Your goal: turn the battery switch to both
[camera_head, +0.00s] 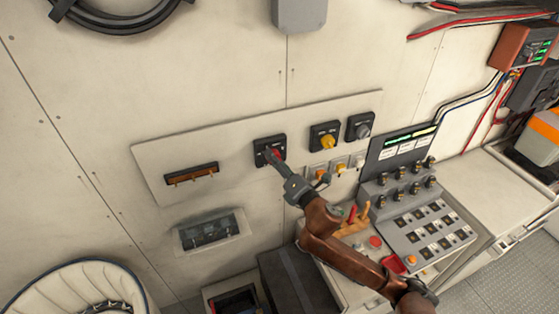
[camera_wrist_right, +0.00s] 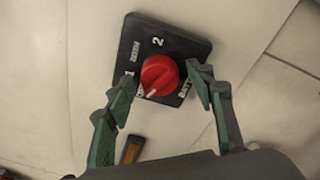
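The battery switch is a red round knob (camera_wrist_right: 160,72) on a black square plate (camera_wrist_right: 178,36) fixed to the wall panel. In the head view the switch plate (camera_head: 266,142) is left of the other switches, its knob partly hidden by my gripper. The knob's white mark points down and left in the wrist view. A "2" shows at the top of the plate; the other labels are hard to read. My right gripper (camera_wrist_right: 160,76) is open, one finger on each side of the knob, near it. Contact cannot be told. In the head view my right gripper (camera_head: 278,164) reaches the switch from below right. My left gripper is out of view.
A yellow-knobbed switch (camera_head: 327,139) and a grey-knobbed switch (camera_head: 362,127) sit to the right. A fuse strip (camera_head: 191,174) is at left on the panel (camera_head: 225,148).

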